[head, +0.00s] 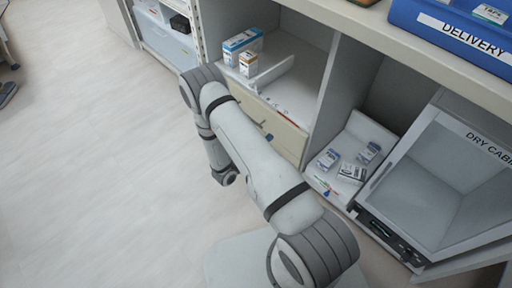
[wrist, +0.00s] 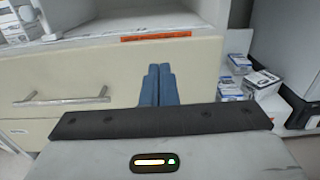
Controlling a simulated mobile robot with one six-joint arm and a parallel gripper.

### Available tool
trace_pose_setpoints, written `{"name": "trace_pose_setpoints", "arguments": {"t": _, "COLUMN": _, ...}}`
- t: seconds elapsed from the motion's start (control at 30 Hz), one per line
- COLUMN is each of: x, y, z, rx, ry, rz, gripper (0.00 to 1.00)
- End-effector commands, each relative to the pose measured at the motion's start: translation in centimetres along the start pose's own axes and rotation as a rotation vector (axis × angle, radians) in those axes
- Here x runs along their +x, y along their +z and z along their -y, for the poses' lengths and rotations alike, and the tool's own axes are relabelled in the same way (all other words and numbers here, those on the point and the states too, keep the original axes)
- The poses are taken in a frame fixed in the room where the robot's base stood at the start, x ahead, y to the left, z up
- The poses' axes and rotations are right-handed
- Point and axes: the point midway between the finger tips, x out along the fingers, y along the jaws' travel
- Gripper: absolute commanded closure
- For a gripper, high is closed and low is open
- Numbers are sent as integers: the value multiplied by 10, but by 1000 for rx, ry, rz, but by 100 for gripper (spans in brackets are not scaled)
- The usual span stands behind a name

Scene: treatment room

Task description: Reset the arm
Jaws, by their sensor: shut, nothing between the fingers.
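My gripper (wrist: 156,84) shows in the wrist view as two blue fingers pressed together, with nothing between them. The fingers point at the cream drawer front (wrist: 205,70), to the right of its metal handle (wrist: 62,100). I cannot tell whether they touch the drawer. In the head view my arm (head: 245,150) is bent and reaches over the floor in front of the shelves. It hides most of the gripper there; a small blue tip (head: 268,136) shows beside the drawer front.
Boxes (head: 243,45) stand in the open compartment above the drawer. Small packs (head: 350,172) lie in a lower bay at right, beside the dry cabinet (head: 445,165). A blue delivery bin (head: 455,30) sits on the counter. The floor (head: 90,150) at left is clear.

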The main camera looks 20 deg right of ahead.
Motion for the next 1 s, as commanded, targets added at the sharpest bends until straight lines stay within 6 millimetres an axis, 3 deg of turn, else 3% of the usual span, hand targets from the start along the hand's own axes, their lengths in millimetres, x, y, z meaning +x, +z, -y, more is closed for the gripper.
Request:
{"name": "trace_pose_setpoints", "arguments": {"t": 0.1, "x": -26, "y": 2, "z": -1, "rx": -2, "ry": 5, "rz": 0, "gripper": 100}}
{"name": "trace_pose_setpoints", "arguments": {"t": 0.3, "x": -52, "y": 1, "z": 0, "rx": -2, "ry": 1, "rz": 0, "gripper": 100}}
{"name": "trace_pose_setpoints", "arguments": {"t": 0.73, "x": -59, "y": 3, "z": 1, "rx": 2, "ry": -9, "rz": -1, "gripper": 100}}
{"name": "trace_pose_setpoints", "arguments": {"t": 0.87, "x": -54, "y": 35, "z": 2, "rx": 38, "ry": -70, "rz": -12, "gripper": 100}}
{"name": "trace_pose_setpoints", "arguments": {"t": 1.0, "x": -44, "y": 104, "z": 11, "rx": 127, "ry": -218, "rz": -48, "gripper": 100}}
